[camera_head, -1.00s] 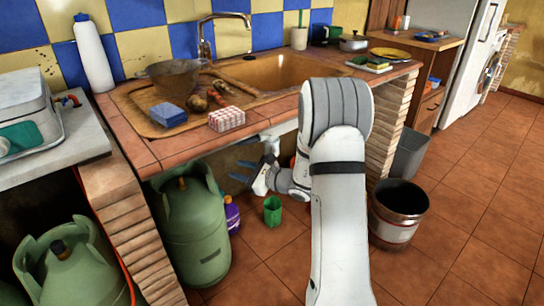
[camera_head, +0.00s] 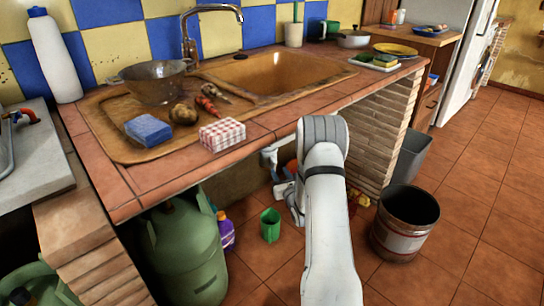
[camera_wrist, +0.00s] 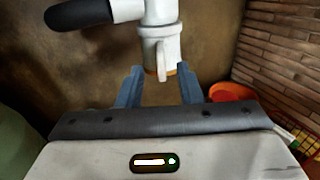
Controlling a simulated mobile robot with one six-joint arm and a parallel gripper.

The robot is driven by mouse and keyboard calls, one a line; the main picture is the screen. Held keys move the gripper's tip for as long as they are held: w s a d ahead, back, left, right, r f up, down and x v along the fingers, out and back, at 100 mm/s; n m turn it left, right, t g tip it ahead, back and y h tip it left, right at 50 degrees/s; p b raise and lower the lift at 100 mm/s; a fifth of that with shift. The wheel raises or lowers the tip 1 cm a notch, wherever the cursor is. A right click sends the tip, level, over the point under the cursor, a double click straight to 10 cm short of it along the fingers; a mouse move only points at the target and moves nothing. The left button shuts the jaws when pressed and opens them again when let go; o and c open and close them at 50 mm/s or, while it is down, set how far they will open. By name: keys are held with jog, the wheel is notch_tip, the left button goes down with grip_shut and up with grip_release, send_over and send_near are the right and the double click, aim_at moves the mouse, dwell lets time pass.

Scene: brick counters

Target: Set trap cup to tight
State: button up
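The trap cup (camera_wrist: 161,48) is a white cylinder with a raised rib, hanging upright from white pipework under the sink. An orange-brown edge shows at its bottom. My gripper (camera_wrist: 160,88) is open, with one blue-grey finger on each side just below the cup's lower end.
A dark pipe end (camera_wrist: 97,13) juts left of the cup. An orange object (camera_wrist: 232,91) lies to the right, by the brick wall (camera_wrist: 277,60). The counter edge (camera_head: 150,195) is overhead.

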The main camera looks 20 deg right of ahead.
aim_at(274, 165)
jog(key=w+b, duration=0.2)
jog(key=w, duration=0.5)
jog(key=shift+w+d+f, duration=0.1)
jog(key=shift+d, duration=0.05)
jog(key=shift+w+d, duration=0.1)
jog(key=shift+w, duration=0.45)
grip_shut()
